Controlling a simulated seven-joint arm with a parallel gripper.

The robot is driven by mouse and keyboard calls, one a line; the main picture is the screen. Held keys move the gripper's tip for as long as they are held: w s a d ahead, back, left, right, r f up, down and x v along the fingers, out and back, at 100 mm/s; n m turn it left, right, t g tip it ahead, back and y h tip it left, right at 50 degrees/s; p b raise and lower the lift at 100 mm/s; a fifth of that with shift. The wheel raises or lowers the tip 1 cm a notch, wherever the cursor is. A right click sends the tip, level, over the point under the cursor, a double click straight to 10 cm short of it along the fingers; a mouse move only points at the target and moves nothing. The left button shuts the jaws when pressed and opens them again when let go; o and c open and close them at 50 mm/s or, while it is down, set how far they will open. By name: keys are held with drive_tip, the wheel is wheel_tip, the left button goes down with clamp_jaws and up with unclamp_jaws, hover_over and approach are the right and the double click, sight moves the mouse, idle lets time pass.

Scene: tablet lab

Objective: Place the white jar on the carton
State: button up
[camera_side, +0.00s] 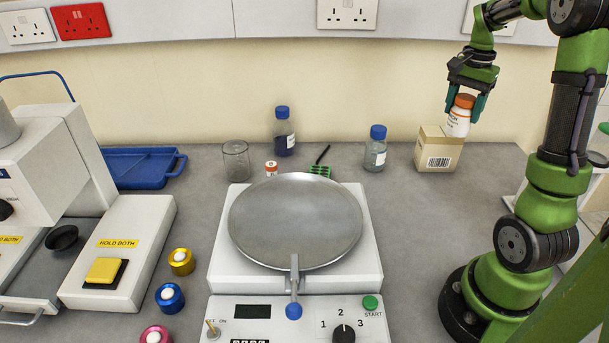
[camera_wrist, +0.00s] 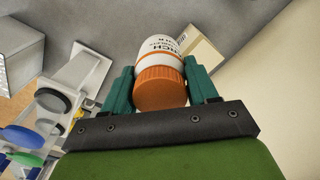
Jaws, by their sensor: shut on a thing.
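The white jar (camera_side: 457,121) has an orange lid and dark lettering. My gripper (camera_side: 466,104) is shut on the jar near its lid, and the jar is slightly tilted. The carton (camera_side: 437,157) is a tan box with a barcode label, standing on the bench at the back right. In the side view the jar overlaps the carton's upper right part; I cannot tell whether they touch. In the wrist view the jar (camera_wrist: 160,66) sits between both fingers, lid toward me, and the carton (camera_wrist: 203,53) shows partly behind it.
Two blue-capped bottles (camera_side: 284,135) (camera_side: 376,152) and a glass beaker (camera_side: 236,160) stand along the back of the bench. A white device with a round metal pan (camera_side: 295,222) fills the middle. A blue tray (camera_side: 137,169) lies at the left. Bare bench lies in front of the carton.

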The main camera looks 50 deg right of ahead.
drive_tip(key=shift+w+d+f, duration=0.7)
drive_tip(key=shift+w+d, duration=0.2)
drive_tip(key=shift+d, duration=0.25)
drive_tip(key=shift+w+d+f, duration=0.75)
drive_tip(key=shift+w+d, duration=0.2)
drive_tip(key=shift+d, duration=0.15)
drive_tip(key=shift+w+d+f, duration=0.7)
drive_tip(key=shift+w+d, duration=0.2)
drive_tip(key=shift+d, duration=0.25)
drive_tip(key=shift+f, duration=0.15)
drive_tip(key=o, duration=1.1)
